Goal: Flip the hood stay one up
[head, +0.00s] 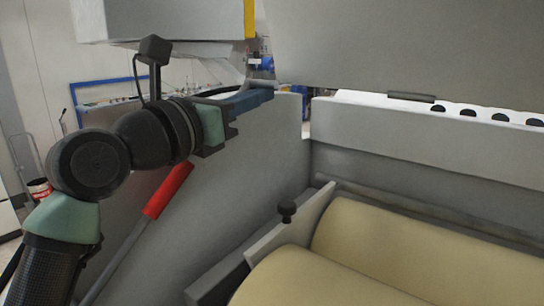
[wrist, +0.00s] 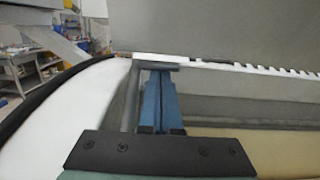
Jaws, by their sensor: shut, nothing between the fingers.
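My gripper (head: 258,97) is at the top edge of the machine's left side wall, with its blue fingers shut and pointing right. In the wrist view the fingers (wrist: 160,100) lie together with nothing seen between them. A small flat grey piece, possibly the hood stay (head: 262,83), is right at the fingertips; it also shows in the wrist view (wrist: 158,66), across the finger ends. I cannot tell whether the fingers touch it. The large grey hood panel (head: 410,45) is raised above the rollers, its lower edge just beyond the fingertips.
Two cream rollers (head: 385,245) lie inside the machine at lower right, with a black knob (head: 287,211) beside them. A red-handled lever (head: 168,190) leans outside the left wall (head: 235,160). A grey box (head: 160,18) overhangs my wrist. A white slotted rail (head: 460,112) runs behind.

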